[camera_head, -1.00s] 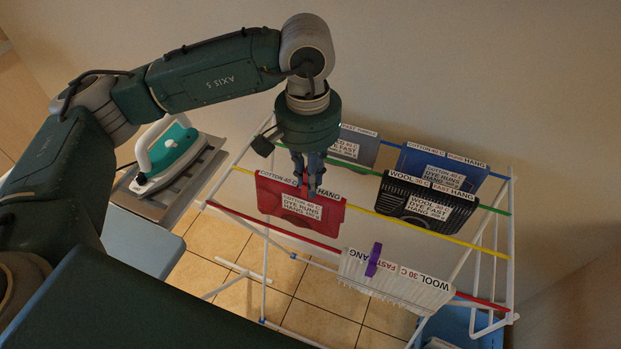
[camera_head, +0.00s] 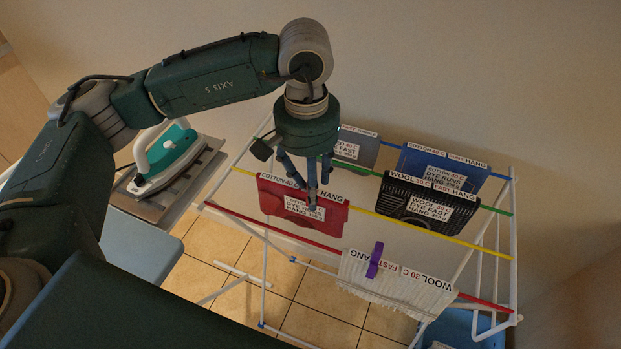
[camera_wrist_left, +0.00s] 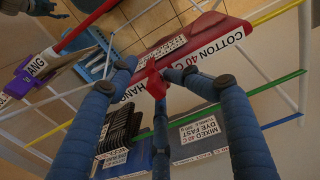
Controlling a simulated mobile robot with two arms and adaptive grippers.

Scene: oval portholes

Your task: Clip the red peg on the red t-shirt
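The red t-shirt (camera_head: 273,204) hangs over the yellow line of the drying rack, with white labels reading COTTON 40 C and HANG. My left gripper (camera_head: 312,188) is right above its top edge, pointing down. Its fingers are spread apart. In the left wrist view the red peg (camera_wrist_left: 154,84) sits at the top edge of the red t-shirt (camera_wrist_left: 205,30), between the open fingers (camera_wrist_left: 153,70); it looks clipped there. Fingers partly hide the peg. A dark finger-like part at the top left of that view may be my right gripper (camera_wrist_left: 35,8); its state is unclear.
The rack carries a black garment (camera_head: 402,203) on the green line, a blue one (camera_head: 430,160) and a grey one (camera_head: 365,150) behind. A white garment (camera_head: 350,275) with a purple peg (camera_head: 374,260) hangs on the front red line. An iron (camera_head: 165,155) stands at left.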

